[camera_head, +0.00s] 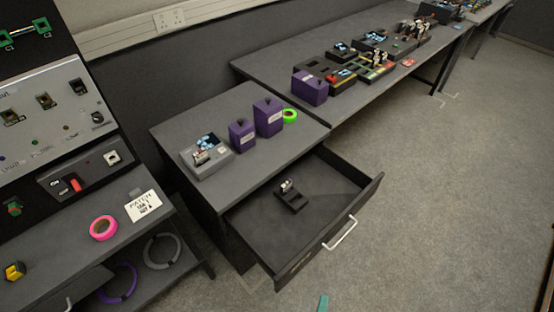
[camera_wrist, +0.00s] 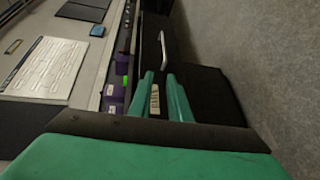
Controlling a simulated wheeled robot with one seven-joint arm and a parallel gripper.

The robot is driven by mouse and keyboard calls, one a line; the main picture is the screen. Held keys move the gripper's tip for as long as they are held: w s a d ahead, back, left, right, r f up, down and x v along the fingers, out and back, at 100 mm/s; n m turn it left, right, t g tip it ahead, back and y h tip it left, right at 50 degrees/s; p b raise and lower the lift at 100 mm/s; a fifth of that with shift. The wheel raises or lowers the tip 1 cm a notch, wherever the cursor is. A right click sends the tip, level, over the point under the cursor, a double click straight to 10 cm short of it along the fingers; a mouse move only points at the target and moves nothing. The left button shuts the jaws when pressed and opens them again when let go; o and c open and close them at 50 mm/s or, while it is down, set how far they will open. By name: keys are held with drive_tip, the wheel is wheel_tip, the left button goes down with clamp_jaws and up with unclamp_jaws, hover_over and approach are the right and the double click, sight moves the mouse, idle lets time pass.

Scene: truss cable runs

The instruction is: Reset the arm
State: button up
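My gripper (camera_wrist: 160,74) shows in the wrist view as two green fingers, set apart with a gap between them. A pale marked strip (camera_wrist: 154,101) shows in that gap; it looks like a label on the drawer front beyond, and I see nothing clearly held. In the head view only a small green tip (camera_head: 323,303), likely a finger of mine, shows at the bottom edge, in front of the open drawer (camera_head: 335,180). The rest of my arm is out of that view.
The drawer sticks out with its handle (camera_head: 340,233) over the floor; a small black holder (camera_head: 291,197) lies inside. Purple boxes (camera_head: 268,118), a green tape ring (camera_head: 290,115) and a grey device (camera_head: 206,156) stand on the desk. Open floor (camera_head: 450,200) lies right.

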drive_tip(key=s+a+r+m+y, duration=0.6)
drive_tip(key=s+a+r+m, duration=0.2)
drive_tip(key=a+r+m, duration=0.3)
drive_tip(key=a+m, duration=0.2)
drive_tip(key=m, duration=0.1)
drive_tip(key=shift+s+a+r+t, duration=0.35)
drive_tip(key=shift+a+r+t, duration=0.05)
